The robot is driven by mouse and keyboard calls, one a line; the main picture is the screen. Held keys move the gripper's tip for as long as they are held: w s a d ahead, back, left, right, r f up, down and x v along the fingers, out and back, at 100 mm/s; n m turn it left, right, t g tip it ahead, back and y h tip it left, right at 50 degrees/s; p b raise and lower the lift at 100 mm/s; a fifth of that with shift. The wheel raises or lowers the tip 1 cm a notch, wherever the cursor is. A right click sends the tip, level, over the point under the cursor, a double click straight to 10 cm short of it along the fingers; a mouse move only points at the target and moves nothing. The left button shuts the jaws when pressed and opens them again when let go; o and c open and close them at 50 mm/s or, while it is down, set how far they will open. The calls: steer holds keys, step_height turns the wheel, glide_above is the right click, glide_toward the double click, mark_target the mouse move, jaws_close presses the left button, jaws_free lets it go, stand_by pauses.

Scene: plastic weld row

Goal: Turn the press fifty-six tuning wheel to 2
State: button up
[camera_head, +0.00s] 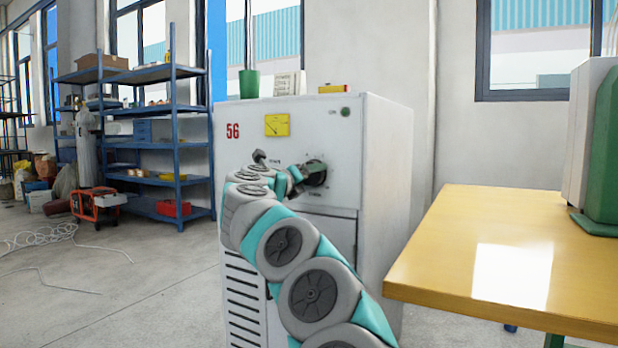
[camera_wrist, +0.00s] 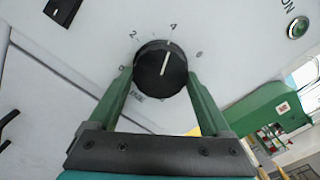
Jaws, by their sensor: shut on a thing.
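The press (camera_head: 385,150) is a pale cabinet with a red 56 at its upper left. Its tuning wheel (camera_head: 317,165) is a black round knob on the front, partly hidden by my gripper (camera_head: 298,177). In the wrist view the wheel (camera_wrist: 150,60) has a white pointer line and printed marks 0, 2, 4 and 6 around it. The line points up and slightly right, at about the 4. My gripper (camera_wrist: 160,76) is shut on the wheel, with one green finger on each side of it.
A green round button (camera_head: 345,112) is at the upper right. A yellow table (camera_head: 470,240) stands close on the right. Blue shelves (camera_head: 145,75) stand far left.

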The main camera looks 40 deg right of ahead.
steer(key=c, duration=0.4)
steer(key=shift+r+n+p, duration=0.1)
steer(key=shift+n+p, duration=0.2)
steer(key=shift+p, duration=0.2)
steer(key=shift+s+r+n+p, duration=0.1)
steer(key=shift+r+n+p, duration=0.05)
steer(key=shift+n+p, duration=5.25)
steer(key=shift+m+p, duration=0.3)
steer(key=shift+p, duration=0.2)
